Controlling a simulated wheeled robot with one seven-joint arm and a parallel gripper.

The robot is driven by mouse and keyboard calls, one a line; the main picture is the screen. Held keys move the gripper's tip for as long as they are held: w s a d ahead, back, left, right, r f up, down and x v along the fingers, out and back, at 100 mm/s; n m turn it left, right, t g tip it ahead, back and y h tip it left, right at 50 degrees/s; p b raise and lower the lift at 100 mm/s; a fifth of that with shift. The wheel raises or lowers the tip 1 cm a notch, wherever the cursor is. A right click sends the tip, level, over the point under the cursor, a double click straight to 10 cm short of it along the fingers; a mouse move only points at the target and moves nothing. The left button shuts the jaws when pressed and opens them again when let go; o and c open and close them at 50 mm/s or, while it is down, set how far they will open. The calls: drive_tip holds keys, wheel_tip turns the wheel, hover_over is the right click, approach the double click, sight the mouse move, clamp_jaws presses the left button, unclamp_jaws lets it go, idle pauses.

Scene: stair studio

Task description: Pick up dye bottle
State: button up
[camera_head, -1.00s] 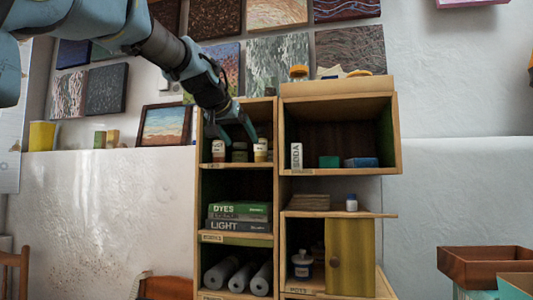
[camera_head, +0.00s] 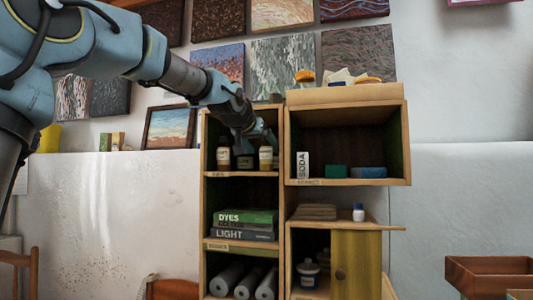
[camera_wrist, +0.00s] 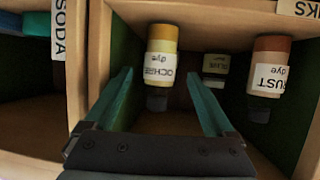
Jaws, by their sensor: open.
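Several small dye bottles stand in the top left cubby. In the wrist view, which is upside down, the ochre dye bottle (camera_wrist: 161,52) has a yellow body and a white label. The rust dye bottle (camera_wrist: 268,72) is at the right, and a dark olive bottle (camera_wrist: 215,68) is further back. In the head view they show as a left bottle (camera_head: 223,158), a dark middle bottle (camera_head: 245,162) and a right bottle (camera_head: 265,160). My gripper (camera_wrist: 159,76) is open and empty, its fingers either side of the ochre bottle in the picture; the depth gap is unclear.
The wooden cubby walls (camera_head: 283,150) stand close around the bottles. The neighbouring cubby holds a white soda box (camera_head: 303,165), a green block (camera_head: 336,171) and a blue block (camera_head: 369,173). Below are books (camera_head: 245,225) and grey rolls (camera_head: 247,281).

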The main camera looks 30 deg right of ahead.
sight(264, 149)
drive_tip(key=shift+p+x, duration=0.5)
drive_tip(key=shift+x, duration=1.4)
drive_tip(key=shift+f, duration=0.1)
clamp_jaws()
